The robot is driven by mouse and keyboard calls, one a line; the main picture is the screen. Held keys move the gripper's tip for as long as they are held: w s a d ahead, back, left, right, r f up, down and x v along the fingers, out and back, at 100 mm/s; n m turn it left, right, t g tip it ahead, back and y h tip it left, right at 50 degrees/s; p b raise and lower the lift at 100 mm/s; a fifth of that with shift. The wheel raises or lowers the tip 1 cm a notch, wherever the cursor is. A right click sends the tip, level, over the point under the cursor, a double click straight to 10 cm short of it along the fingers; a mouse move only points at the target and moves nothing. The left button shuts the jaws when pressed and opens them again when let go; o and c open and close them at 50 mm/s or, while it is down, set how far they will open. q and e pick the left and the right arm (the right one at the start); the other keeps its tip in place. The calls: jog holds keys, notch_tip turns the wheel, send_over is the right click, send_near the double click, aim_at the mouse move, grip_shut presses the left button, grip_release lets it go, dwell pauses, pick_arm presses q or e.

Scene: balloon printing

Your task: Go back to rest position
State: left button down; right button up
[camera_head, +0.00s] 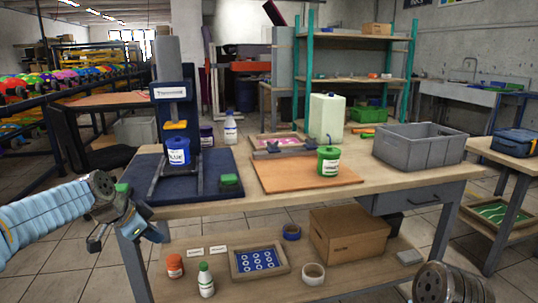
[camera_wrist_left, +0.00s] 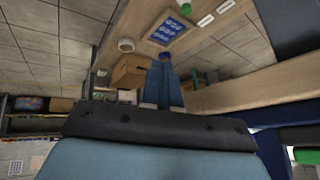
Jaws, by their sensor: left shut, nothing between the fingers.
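My left gripper (camera_head: 158,234) is at the left front corner of the workbench (camera_head: 330,198), low and outside the table edge. Its fingers are shut and empty; they also show as two blue fingers side by side in the left wrist view (camera_wrist_left: 161,80). Part of my right arm shows at the bottom right of the head view, but its gripper is out of the frame. The printing machine (camera_head: 174,92) stands on a blue base at the left of the bench, with a blue paint can (camera_head: 177,153) on it.
A green can (camera_head: 328,161) stands on a wooden board (camera_head: 300,180), and a grey crate (camera_head: 420,146) sits at the bench's right. The lower shelf holds a cardboard box (camera_head: 348,234), a framed blue print (camera_head: 259,261), tape rolls and bottles. Floor is clear at front left.

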pick_arm(q)
jog(key=s+d+f+n+g, duration=0.1)
jog(key=s+d+f+n, duration=0.2)
jog(key=f, duration=0.7)
jog(key=s+d+f+n+g, duration=0.15)
jog(key=d+f, duration=0.35)
jog(key=f, duration=0.5)
jog(key=s+d+f+n+g, duration=0.1)
jog(key=s+d+f+n, duration=0.15)
jog(key=f, duration=0.75)
jog(key=s+d+f+n+g, duration=0.1)
jog(key=s+d+f+n, duration=0.1)
jog(key=s+f, duration=0.4)
jog(key=s+d+f+n, duration=0.3)
jog(key=s+d+f, duration=0.2)
jog(key=s, duration=1)
notch_tip(320, 180, down, 2)
jog(key=shift+s+d+g+h, duration=0.2)
jog(key=shift+d+g+h, duration=0.1)
jog(key=shift+g, duration=0.05)
